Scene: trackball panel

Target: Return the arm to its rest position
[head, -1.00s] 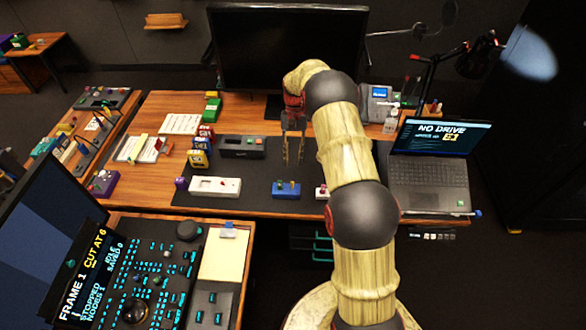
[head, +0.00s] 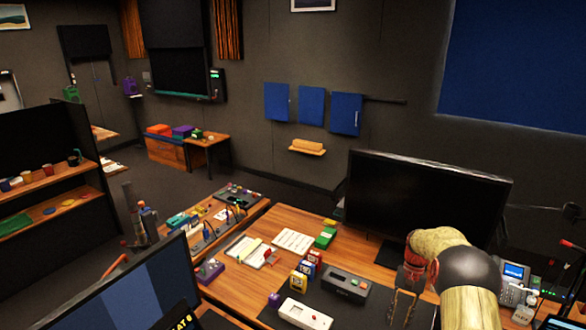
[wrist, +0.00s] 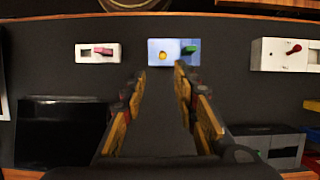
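My gripper (head: 403,300) hangs over the dark desk mat (head: 352,312) at the lower right of the head view, below my bent arm. In the wrist view my gripper (wrist: 160,90) has its two fingers spread apart, with nothing between them but the dark mat. Beyond the fingertips is a blue box (wrist: 173,59) with a yellow knob and a green part. A white box with a pink part (wrist: 97,52) is at the left, and a white box with a red knob (wrist: 270,55) is at the right. None of them is seen touching the fingers.
A large black monitor (head: 425,200) stands behind my arm. A dark device (head: 343,285) and a white switch box (head: 304,313) sit on the mat left of my gripper. A desk phone (head: 513,280) is at the right. Open floor (head: 270,175) shows beyond the desk.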

